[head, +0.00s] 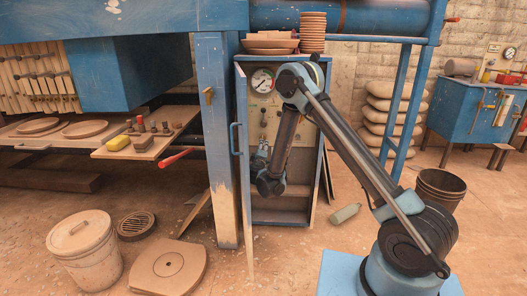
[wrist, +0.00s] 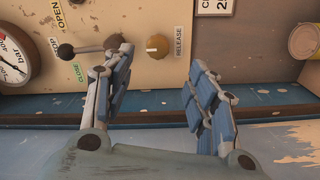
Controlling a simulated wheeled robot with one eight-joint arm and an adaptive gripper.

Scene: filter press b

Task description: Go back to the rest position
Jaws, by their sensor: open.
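My gripper (wrist: 157,62) is open in the wrist view, its two blue-padded fingers spread with nothing between them. In the head view my gripper (head: 260,157) is inside the open blue cabinet (head: 321,170), below the gauge, and the arm partly hides it. The cabinet's beige panel (wrist: 120,20) carries a lever with a dark round knob (wrist: 66,51) and a brass knob (wrist: 158,43) by the word RELEASE. The left finger's tip overlaps the lever's right end in the picture; I cannot tell whether they touch.
A pressure gauge (head: 262,80) is on the panel. The cabinet door (head: 242,175) stands open beside a blue post (head: 218,140). A tool shelf (head: 145,145) juts out at left.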

